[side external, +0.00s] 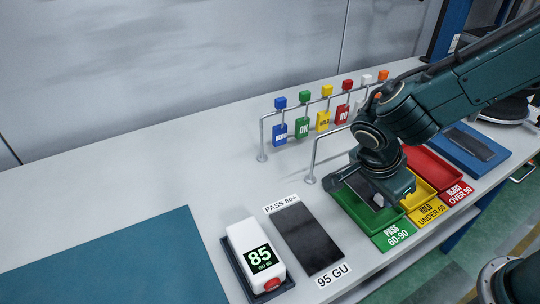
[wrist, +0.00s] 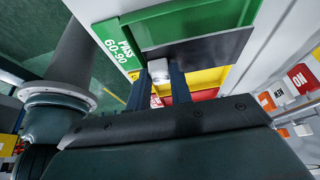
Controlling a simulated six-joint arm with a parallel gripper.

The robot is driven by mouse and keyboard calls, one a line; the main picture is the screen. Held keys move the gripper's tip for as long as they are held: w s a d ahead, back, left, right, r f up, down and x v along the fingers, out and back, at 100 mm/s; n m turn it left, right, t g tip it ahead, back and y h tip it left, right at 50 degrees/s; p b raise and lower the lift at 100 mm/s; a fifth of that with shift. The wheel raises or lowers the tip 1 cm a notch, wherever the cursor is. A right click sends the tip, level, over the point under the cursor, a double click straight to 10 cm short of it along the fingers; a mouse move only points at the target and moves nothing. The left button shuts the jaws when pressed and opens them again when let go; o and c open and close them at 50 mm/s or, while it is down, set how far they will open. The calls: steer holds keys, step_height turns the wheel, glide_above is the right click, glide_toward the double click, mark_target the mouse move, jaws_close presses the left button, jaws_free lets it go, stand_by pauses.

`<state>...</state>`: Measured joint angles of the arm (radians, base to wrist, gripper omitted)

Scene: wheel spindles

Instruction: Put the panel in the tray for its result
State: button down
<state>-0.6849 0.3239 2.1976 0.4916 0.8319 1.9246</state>
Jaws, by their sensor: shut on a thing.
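My gripper (wrist: 166,80) is shut on a dark flat panel (wrist: 208,48), which sticks out past the fingertips in the wrist view. In the side external view my gripper (side external: 376,196) is over the green tray (side external: 349,207), labelled PASS 60-90, and hides much of the panel. I cannot tell whether the panel touches the tray. The yellow tray (side external: 421,190), HOLD UNDER 60, and the red tray (side external: 432,166), REJECT OVER 90, lie beyond it to the right. The white meter (side external: 247,237) at front left shows 85.
A dark plate (side external: 307,239) labelled PASS 80+ and 95 GU lies beside the meter. A rail (side external: 315,160) with coloured tags stands behind the trays. A blue mat (side external: 452,151) with a dark plate (side external: 478,147) lies far right. A teal mat (side external: 125,265) lies left.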

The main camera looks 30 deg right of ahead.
mark_target(377, 202)
steer(key=shift+f, duration=1.95)
steer(key=shift+f, duration=0.1)
steer(key=c, duration=1.5)
jaws_free()
steer(key=shift+c, duration=0.2)
steer(key=v, duration=1.2)
